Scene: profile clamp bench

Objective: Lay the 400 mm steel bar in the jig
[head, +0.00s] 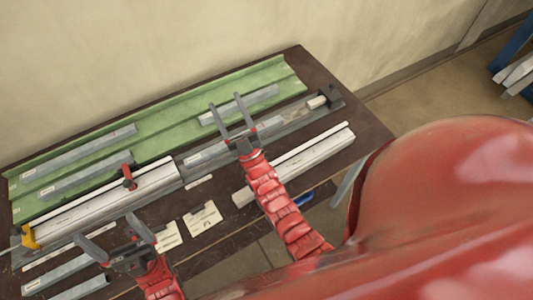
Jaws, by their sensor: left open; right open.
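The jig (250,127) is a long grey rail along the bench, with a black end block (332,97) at its right end. A pale profile (105,203) fills its left half, under a red clamp (128,177). Several grey bars lie in the green tray (170,110) behind it: two at left (80,151) and one at right (262,95). Their labels are too small to read, so I cannot tell which is 400 mm. My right gripper (225,101) is open, its fingers reaching over the right bar. My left gripper (104,228) is open and empty at the front left.
A yellow part (29,238) stands at the jig's left end. A pale profile (295,163) lies at the front right. Two paper cards (203,217) and more grey bars (62,274) lie along the front. A wall is behind the bench (365,130).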

